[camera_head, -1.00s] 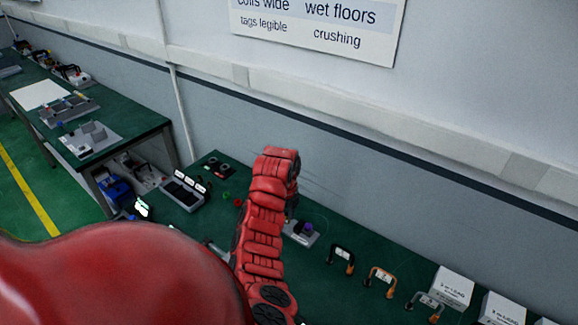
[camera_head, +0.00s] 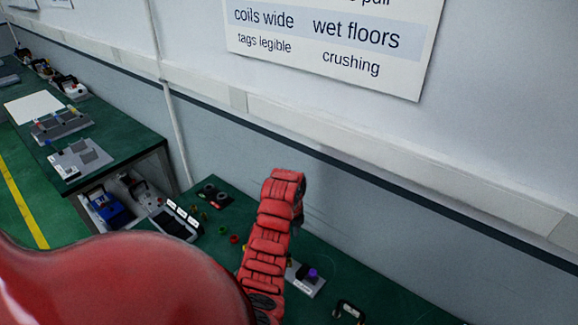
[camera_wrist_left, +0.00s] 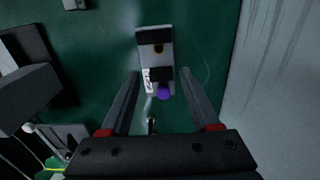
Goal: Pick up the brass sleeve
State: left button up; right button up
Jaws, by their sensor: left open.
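My left gripper (camera_wrist_left: 161,76) is open in the left wrist view, with its two dark fingers apart and nothing held between them. A pale grey plate (camera_wrist_left: 148,60) lies on the green bench beyond and between the fingertips. A small shiny piece with a brass tint (camera_wrist_left: 151,126) shows lower between the fingers; I cannot tell which is the brass sleeve. In the head view the plate (camera_head: 303,284) and purple knob (camera_head: 313,273) stand right of my red arm, which hides the left gripper.
A red ring (camera_head: 234,239) and a green ring (camera_head: 222,230) lie left of my arm, near a labelled tray (camera_head: 175,222) and a dark holder (camera_head: 215,196). A dark handle (camera_head: 348,312) lies at the front. The wall (camera_head: 360,200) rises behind the bench.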

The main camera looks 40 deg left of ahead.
pick_arm(q)
jog(key=b, duration=0.7)
send_over(289, 260)
jog(key=f, duration=0.8)
jog(key=shift+d, duration=0.2)
jog(key=shift+r+p, duration=0.1)
jog(key=shift+p, duration=0.3)
notch_tip(289, 260, down, 4)
jog(key=p, duration=0.3)
jog(key=shift+s+a+r, duration=0.15)
jog(key=shift+r, duration=0.05)
jog(key=shift+f+p, duration=0.3)
jog(key=shift+f, duration=0.4)
grip_shut()
